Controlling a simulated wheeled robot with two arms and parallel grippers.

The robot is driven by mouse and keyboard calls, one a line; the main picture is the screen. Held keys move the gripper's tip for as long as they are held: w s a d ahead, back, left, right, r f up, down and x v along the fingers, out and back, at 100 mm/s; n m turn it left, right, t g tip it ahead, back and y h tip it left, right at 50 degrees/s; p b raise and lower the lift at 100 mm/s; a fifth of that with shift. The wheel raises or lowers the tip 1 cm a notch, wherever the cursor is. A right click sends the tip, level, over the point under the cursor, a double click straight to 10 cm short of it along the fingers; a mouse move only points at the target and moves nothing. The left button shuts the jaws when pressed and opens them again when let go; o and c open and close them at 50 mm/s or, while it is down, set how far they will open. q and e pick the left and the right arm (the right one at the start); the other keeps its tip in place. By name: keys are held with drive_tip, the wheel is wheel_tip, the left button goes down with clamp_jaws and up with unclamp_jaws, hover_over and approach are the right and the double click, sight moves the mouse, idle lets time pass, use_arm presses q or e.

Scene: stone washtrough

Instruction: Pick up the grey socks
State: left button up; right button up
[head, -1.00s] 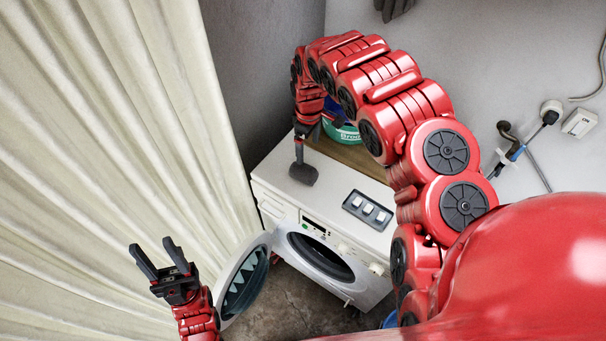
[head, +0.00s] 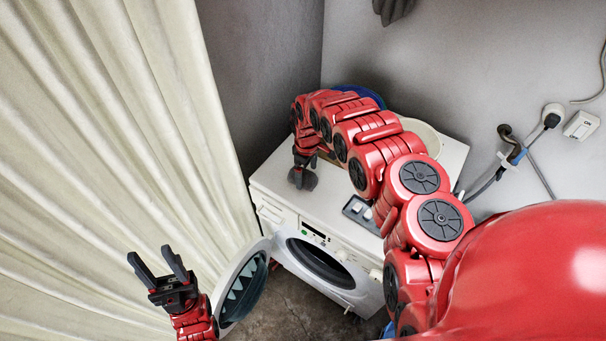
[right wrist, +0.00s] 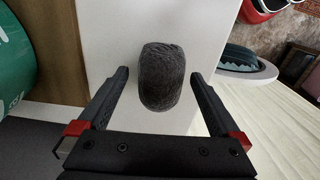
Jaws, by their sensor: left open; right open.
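The grey socks (head: 303,181), a dark rolled bundle, lie on the white top of the washing machine (head: 272,178) near its left end. In the right wrist view the bundle (right wrist: 161,76) sits between the fingertips of my right gripper (right wrist: 159,78), with a gap on each side. The right gripper (head: 301,170) is open and points down at the socks in the head view, partly covering them. My left gripper (head: 152,259) is open and empty, in front of the curtain.
The washing machine's round door (head: 244,291) hangs open near my left gripper. A cream bowl (head: 424,136) and a blue item (head: 360,94) are behind my right arm. A green container (right wrist: 14,55) shows in the right wrist view. A curtain (head: 110,150) borders the left.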

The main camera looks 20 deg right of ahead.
drive_tip(key=shift+f, duration=1.05)
drive_tip(key=shift+c, duration=0.3)
drive_tip(key=c, duration=1.2)
